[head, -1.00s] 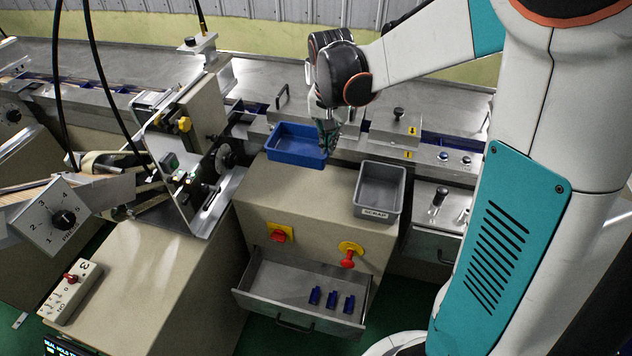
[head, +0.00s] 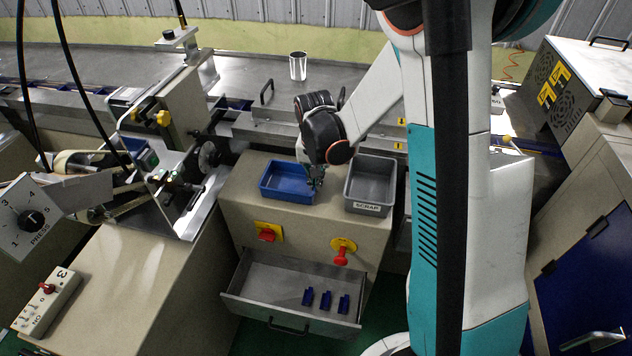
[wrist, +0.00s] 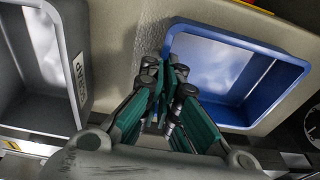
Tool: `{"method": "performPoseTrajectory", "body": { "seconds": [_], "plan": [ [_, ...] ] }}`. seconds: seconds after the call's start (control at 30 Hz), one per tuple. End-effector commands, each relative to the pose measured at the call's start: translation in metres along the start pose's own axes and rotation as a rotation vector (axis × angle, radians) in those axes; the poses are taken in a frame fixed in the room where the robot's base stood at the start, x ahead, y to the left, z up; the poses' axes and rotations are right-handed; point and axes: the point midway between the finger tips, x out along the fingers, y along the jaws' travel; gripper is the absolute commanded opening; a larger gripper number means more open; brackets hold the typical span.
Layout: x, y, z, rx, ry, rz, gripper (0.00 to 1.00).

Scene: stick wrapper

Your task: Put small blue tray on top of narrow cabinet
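The small blue tray (head: 288,181) is upright at the left rear of the beige cabinet's top (head: 334,216) in the head view. It looks low over or resting on that top; I cannot tell if any gap is left beneath. My gripper (head: 315,181) points down at the tray's right wall. In the wrist view my gripper's fingers (wrist: 165,72) are close together at the left wall of the blue tray (wrist: 222,68), shut on it. The fingers hide the pinched part of the wall.
A grey scrap bin (head: 371,182) stands on the same top, right of the tray. Red knobs and an open drawer (head: 292,290) with small blue pieces are on the front. A machine (head: 185,150) stands left. A blue-doored cabinet (head: 590,265) stands far right.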

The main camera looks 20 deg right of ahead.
Motion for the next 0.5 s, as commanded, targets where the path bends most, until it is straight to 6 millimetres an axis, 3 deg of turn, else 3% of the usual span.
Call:
{"method": "performPoseTrajectory", "body": {
  "seconds": [0.4,0.5],
  "plan": [
    [0.0075,0.0001,0.0009,0.000,0.000,0.000,0.00],
    [0.0060,0.0001,0.0008,0.000,0.000,0.000,0.25]
  ]
}}
